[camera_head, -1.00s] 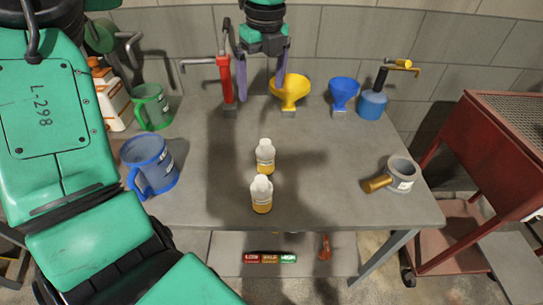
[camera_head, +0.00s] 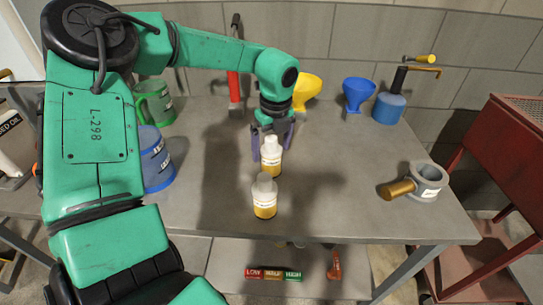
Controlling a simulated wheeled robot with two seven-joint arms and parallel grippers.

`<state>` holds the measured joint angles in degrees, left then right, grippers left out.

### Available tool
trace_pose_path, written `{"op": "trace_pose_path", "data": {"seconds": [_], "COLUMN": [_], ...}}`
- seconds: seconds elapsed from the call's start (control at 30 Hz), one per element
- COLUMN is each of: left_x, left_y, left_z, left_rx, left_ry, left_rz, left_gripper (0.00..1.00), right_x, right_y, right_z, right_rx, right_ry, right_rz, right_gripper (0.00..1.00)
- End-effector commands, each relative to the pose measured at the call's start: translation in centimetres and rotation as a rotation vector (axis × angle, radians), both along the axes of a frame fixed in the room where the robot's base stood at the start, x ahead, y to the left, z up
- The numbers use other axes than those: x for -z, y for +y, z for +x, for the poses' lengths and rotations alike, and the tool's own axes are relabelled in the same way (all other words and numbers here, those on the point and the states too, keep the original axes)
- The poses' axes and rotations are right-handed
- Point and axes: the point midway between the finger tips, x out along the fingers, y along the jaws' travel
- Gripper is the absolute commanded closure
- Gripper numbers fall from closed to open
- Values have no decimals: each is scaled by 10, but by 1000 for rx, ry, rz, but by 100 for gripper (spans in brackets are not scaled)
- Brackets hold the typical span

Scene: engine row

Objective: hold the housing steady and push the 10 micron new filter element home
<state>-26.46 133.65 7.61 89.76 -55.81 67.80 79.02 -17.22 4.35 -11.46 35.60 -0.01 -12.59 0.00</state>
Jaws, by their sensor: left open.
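A grey, open-topped cup-like part (camera_head: 430,179) with a white label stands at the right of the bench; it may be the housing. A copper-coloured cylinder (camera_head: 397,188) sticks out from its left side; I cannot tell whether it is a handle or the filter element. No thing that I can read as a 10 micron filter element shows. My left gripper (camera_head: 272,143) is open, pointing down at the far small bottle (camera_head: 271,160). Its fingers show on both sides of the bottle's top; whether they touch it I cannot tell. My right gripper is out of view.
A second small bottle (camera_head: 265,197) stands just nearer. Blue (camera_head: 158,165) and green (camera_head: 154,100) jugs stand left, partly behind my arm. Yellow (camera_head: 306,92) and blue (camera_head: 357,92) funnels and a blue pump can (camera_head: 389,108) line the back. A red cart (camera_head: 490,165) stands right. The bench's middle right is clear.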

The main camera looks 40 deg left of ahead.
Motion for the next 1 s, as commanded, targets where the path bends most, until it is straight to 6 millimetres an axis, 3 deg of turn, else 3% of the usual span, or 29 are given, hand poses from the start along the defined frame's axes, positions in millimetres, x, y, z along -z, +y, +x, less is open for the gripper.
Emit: {"op": "trace_pose_path", "data": {"seconds": [0.03,0.17,0.37,0.47,0.6,0.67,1.0], "left_x": [7,29,32,32,32,32,21], "left_y": [0,3,3,3,3,3,3], "left_z": [-2,0,0,0,0,0,1], "left_rx": [-1,-1,-1,-1,-1,-1,-2], "left_ry": [7,3,0,0,0,0,-2], "left_rz": [-3,-2,0,0,0,0,0], "left_gripper": [0,0,0,31,84,98,98], "right_x": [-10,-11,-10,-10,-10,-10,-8], "right_y": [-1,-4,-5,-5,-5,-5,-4], "right_z": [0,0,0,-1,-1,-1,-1], "right_rx": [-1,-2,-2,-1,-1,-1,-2], "right_ry": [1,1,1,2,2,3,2], "right_rz": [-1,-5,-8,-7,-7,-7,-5], "right_gripper": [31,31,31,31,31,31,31]}}
